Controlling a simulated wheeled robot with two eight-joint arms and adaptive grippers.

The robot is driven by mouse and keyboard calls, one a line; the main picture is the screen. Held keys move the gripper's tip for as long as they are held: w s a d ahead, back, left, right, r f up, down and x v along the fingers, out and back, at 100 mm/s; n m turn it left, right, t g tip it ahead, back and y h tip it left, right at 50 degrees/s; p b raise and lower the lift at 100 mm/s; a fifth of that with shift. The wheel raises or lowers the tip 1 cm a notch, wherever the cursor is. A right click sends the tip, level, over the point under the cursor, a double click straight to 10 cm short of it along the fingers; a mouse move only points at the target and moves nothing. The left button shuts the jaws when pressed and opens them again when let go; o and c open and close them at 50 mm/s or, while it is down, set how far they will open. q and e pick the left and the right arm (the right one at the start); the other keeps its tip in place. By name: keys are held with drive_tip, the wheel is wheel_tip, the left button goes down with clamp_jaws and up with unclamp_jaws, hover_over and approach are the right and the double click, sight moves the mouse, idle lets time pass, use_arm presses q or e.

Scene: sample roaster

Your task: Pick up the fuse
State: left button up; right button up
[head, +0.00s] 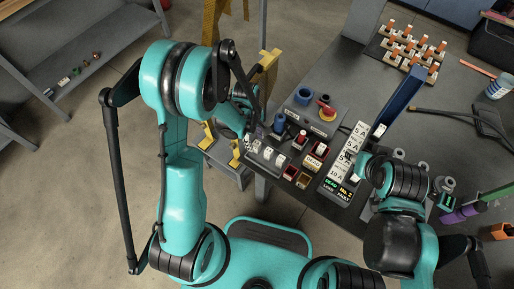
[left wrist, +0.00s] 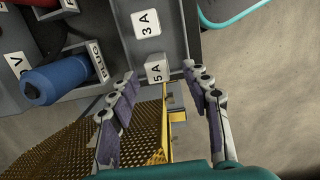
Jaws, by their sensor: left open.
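I cannot single out the fuse for certain. A small grey piece (left wrist: 174,97) lies just beyond the white "5 A" block (left wrist: 158,68) in the left wrist view; its detail is too small to tell. The "3 A" block (left wrist: 146,24) sits further up the same dark grey holder. My left gripper (head: 251,127) is at the left edge of the bench equipment. In the left wrist view its purple-padded fingers (left wrist: 162,92) stand apart below the "5 A" block, with nothing clearly held. My right gripper (head: 360,163) is near the labelled panel, partly hidden by its arm.
A blue cylinder (left wrist: 56,80) lies left of the fingers. A yellow perforated stand (left wrist: 60,142) is below. Orange-and-white pieces stand on a board (head: 408,50) at the back.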

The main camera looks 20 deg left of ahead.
sight(257, 143)
use_arm(q)
drive_tip(key=f, duration=0.1)
drive_tip(key=f+b, duration=0.1)
drive_tip(key=f, duration=0.1)
drive_tip(key=shift+d+f, duration=0.25)
drive_tip(key=shift+d, duration=0.1)
drive_tip(key=shift+r, duration=0.1)
clamp_jaws()
